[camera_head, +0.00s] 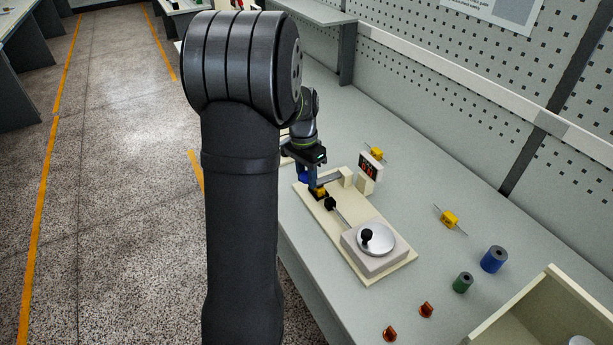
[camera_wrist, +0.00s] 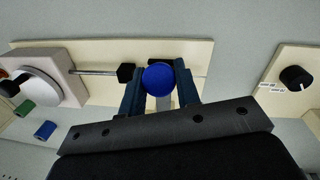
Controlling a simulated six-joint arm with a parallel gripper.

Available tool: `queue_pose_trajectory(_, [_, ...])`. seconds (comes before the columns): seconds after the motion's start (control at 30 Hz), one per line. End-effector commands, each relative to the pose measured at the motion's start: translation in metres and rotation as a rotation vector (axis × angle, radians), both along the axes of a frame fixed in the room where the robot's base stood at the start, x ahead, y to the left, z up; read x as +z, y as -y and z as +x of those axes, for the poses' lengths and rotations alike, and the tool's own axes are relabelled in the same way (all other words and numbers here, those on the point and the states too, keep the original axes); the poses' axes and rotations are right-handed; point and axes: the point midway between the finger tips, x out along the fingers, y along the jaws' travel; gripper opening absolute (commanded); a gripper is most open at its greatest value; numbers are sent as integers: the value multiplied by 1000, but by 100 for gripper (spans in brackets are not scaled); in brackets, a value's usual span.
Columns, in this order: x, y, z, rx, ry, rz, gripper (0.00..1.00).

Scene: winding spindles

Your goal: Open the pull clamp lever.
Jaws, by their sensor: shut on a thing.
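My gripper (camera_wrist: 160,95) has its blue fingers on both sides of a blue round knob (camera_wrist: 158,79) in the wrist view, shut on it. I take this knob to be the end of the pull clamp lever; the rest of the lever is mostly hidden. In the head view my gripper (camera_head: 309,178) is low over the far left end of the cream winding board (camera_head: 391,268). A small yellow-orange part (camera_head: 321,191) shows just below the fingers. A black chuck (camera_head: 330,203) on a thin shaft is beside it, and also shows in the wrist view (camera_wrist: 126,72).
A grey box with a crank disc (camera_head: 375,238) stands on the board's near end, and a counter display (camera_head: 369,171) behind it. A panel with a black knob (camera_wrist: 296,77) shows right.

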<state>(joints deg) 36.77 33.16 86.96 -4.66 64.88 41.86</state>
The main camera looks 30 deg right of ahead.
Motion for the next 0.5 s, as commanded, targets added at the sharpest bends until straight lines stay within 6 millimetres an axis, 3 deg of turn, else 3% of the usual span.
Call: queue_pose_trajectory(0.5, [41, 23, 0, 0, 2, 254, 0])
